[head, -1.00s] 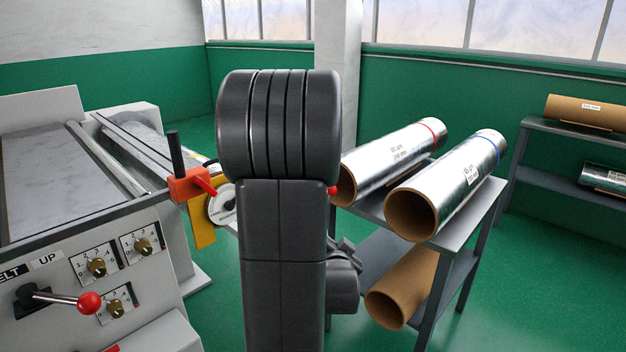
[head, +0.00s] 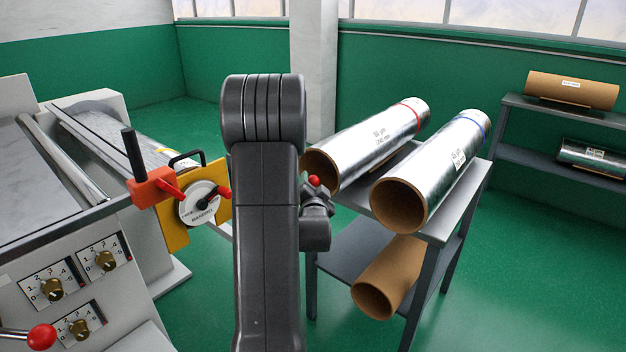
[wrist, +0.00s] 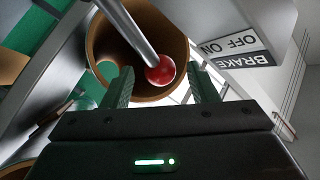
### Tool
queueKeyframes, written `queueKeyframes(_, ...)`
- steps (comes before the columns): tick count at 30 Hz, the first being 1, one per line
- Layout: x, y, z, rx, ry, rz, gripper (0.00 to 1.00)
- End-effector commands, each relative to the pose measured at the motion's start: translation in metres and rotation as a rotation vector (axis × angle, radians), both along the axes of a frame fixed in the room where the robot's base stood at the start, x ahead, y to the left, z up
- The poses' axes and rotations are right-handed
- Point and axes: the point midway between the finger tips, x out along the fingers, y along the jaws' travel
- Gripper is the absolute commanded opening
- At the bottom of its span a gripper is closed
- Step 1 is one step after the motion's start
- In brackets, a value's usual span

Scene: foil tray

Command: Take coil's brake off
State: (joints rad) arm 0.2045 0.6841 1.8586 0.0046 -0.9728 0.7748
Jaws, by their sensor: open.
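The brake lever ends in a red ball knob (wrist: 160,72) on a grey rod (wrist: 128,28), in the wrist view. Beside it is a label (wrist: 236,50) reading BRAKE, OFF and ON, seen upside down. My gripper (wrist: 161,84) is open, with one finger on each side of the knob in the picture; I cannot tell whether they touch it. In the head view a red ball (head: 314,181) shows just right of my arm, which hides most of what lies behind it. The coil is not clearly identifiable.
At left, a machine carries dials (head: 104,260), an orange block (head: 152,187) and a white disc (head: 198,204) on a yellow plate (head: 176,238). At right, a grey rack (head: 436,224) holds foil rolls (head: 440,172) and a cardboard tube (head: 388,278). Green floor is open between.

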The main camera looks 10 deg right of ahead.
Motion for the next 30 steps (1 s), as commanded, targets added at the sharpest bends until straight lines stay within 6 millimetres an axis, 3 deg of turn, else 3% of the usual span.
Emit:
queueKeyframes(6, 0.021, -0.005, 0.0, 0.0, 0.0, 0.0, 0.53)
queueKeyframes(16, 0.024, -0.005, -0.001, 0.0, 0.001, 0.0, 0.53)
queueKeyframes(24, 0.024, -0.005, 0.0, 0.0, 0.001, 0.0, 0.02)
queueKeyframes(30, 0.024, -0.005, -0.002, -0.006, -0.005, 0.0, 0.0)
